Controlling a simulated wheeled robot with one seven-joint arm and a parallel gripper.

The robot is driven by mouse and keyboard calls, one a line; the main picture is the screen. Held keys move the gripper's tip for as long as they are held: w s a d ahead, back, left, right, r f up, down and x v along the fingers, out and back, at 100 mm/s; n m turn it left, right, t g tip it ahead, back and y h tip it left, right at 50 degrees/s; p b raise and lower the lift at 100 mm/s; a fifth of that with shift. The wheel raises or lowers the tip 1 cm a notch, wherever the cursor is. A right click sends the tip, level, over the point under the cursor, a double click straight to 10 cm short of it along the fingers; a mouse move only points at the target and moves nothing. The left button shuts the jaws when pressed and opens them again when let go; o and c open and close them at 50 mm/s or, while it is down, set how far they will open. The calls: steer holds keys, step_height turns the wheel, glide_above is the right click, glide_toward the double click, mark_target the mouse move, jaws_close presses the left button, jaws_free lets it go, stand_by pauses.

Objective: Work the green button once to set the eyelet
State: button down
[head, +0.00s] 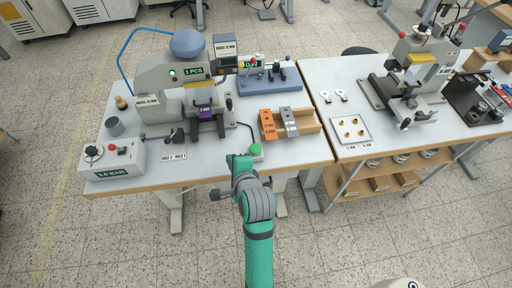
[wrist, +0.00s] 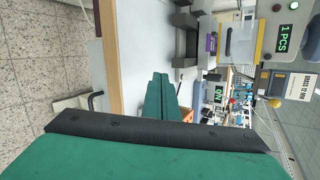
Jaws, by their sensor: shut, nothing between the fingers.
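The green button (head: 256,149) sits on a small pale box at the front edge of the near table, right of the middle. My gripper (head: 236,160) is shut and empty, beside the button and just left of it in the head view. I cannot tell its exact height or whether it touches the box. In the wrist view my green fingers (wrist: 163,90) are closed together and point at the table and press. The button does not show there. The press (head: 165,72) stands behind with a display reading 1 PCS (head: 194,71), also readable in the wrist view (wrist: 287,38).
A wooden tray (head: 308,121) with orange and grey blocks lies right of the green button. A second table (head: 315,73) stands at the right. The floor in front is open.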

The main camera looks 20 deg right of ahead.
steer(key=w+d+r+m+g, duration=0.1)
steer(key=w+d+r+m, duration=0.15)
steer(key=d+r, duration=0.3)
step_height(320, 180, up, 6)
steer(key=m+g, duration=0.1)
steer(key=m, duration=0.3)
glide_above(257, 151)
steer(key=shift+s+r+n, duration=0.1)
steer(key=shift+n, duration=0.15)
steer(key=shift+f, duration=4.4)
steer(key=shift+f, duration=0.1)
steer(key=shift+f, duration=0.35)
